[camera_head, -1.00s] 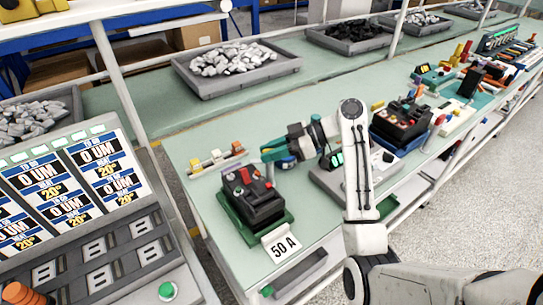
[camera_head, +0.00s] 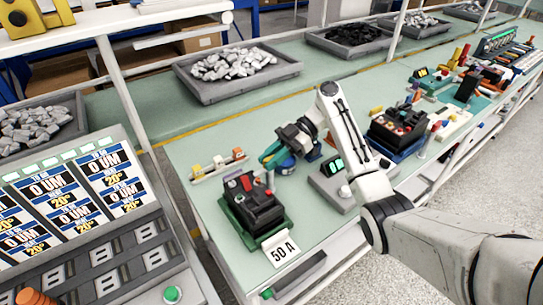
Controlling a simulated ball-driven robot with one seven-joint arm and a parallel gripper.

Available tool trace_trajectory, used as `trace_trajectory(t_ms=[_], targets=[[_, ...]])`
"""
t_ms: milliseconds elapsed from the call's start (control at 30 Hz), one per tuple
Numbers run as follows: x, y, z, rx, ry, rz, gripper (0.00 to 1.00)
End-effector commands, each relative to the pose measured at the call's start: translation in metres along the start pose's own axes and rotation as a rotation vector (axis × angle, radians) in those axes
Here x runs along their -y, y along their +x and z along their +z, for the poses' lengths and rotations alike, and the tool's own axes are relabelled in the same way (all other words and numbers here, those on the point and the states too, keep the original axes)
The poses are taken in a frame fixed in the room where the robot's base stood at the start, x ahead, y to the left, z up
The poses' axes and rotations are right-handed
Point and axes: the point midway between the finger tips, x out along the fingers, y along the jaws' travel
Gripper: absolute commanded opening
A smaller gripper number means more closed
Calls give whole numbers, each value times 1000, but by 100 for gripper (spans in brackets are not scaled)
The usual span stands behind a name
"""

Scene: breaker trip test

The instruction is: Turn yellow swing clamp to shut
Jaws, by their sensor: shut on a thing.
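A black breaker unit (camera_head: 262,212) with red and grey parts on top stands on a green base (camera_head: 232,222) near the bench's left end. My gripper (camera_head: 266,163) reaches in from the right and points down to the left, low just behind the breaker's back right corner. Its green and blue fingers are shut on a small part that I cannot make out. A thin post with a reddish tip (camera_head: 270,181) stands just below the fingertips. I cannot pick out the yellow swing clamp clearly; the gripper may cover it.
A rail with small yellow, white and orange blocks (camera_head: 218,164) lies behind the breaker. A grey box with a green display (camera_head: 331,168) stands to its right. A "50 A" card (camera_head: 281,249) stands in front. A control console (camera_head: 75,215) is at left.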

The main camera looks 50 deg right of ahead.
Motion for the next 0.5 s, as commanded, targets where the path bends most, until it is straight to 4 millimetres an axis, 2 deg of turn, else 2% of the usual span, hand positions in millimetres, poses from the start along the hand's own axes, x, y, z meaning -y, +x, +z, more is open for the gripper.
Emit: trace_trajectory(t_ms=[367,400,500], targets=[[0,2,1,0,-1,-6,0],[0,2,1,0,-1,-6,22],[0,2,1,0,-1,-6,31]])
